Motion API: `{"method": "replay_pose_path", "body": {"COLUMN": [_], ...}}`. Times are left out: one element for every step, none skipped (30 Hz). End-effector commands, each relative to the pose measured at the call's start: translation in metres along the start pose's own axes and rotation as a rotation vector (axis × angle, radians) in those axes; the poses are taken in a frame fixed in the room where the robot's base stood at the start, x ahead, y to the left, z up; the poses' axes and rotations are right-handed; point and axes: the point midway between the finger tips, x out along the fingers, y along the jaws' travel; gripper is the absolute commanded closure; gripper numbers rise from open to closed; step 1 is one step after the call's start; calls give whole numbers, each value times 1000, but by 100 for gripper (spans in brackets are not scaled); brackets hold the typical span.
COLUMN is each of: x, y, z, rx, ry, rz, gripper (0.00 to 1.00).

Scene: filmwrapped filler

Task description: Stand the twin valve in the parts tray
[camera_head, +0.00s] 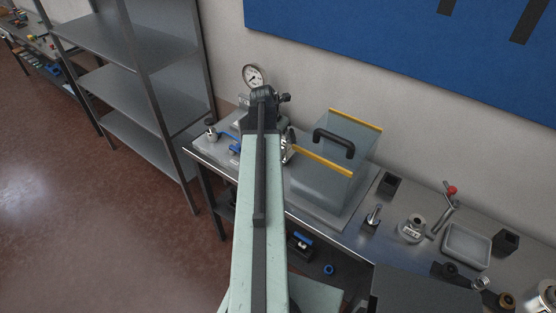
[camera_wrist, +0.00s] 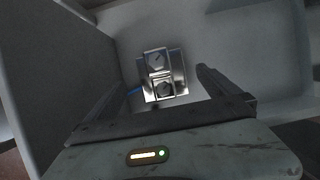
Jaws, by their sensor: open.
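In the head view my arm hides the gripper, and I cannot make out the valve there.
On the bench, a dial gauge (camera_head: 253,76) and a blue-handled fitting (camera_head: 235,145) are beside my arm. A clear guard (camera_head: 330,185) with yellow edges stands to the right. Farther right are a small grey tray (camera_head: 467,246) and several metal parts. Shelving (camera_head: 125,95) stands left.

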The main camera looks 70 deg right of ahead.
Motion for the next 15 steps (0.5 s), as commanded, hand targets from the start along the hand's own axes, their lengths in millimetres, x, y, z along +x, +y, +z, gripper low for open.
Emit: {"method": "replay_pose_path", "body": {"x": [21, 24, 27, 28, 28, 27, 26, 26, 26, 29, 32, 38, 42, 47, 51], "y": [1, 2, 2, 2, 3, 3, 4, 4, 4, 5, 5, 5, 5, 6, 6], "z": [-10, -11, -13, -14, -14, -14, -14, -14, -14, -15, -15, -16, -16, -16, -16], "rx": [-2, -3, -4, -4, -5, -6, -6, -7, -7, -7, -7, -8, -8, -8, -8], "ry": [0, 0, 0, 0, 0, 0, 0, 0, 0, 0, 0, 0, 0, 0, 0], "rz": [1, 1, 1, 2, 2, 2, 3, 3, 3, 3, 3, 3, 3, 4, 4], "gripper": [0, 0, 0, 0, 0, 0, 0, 0, 0, 0, 0, 0, 0, 0, 0]}}
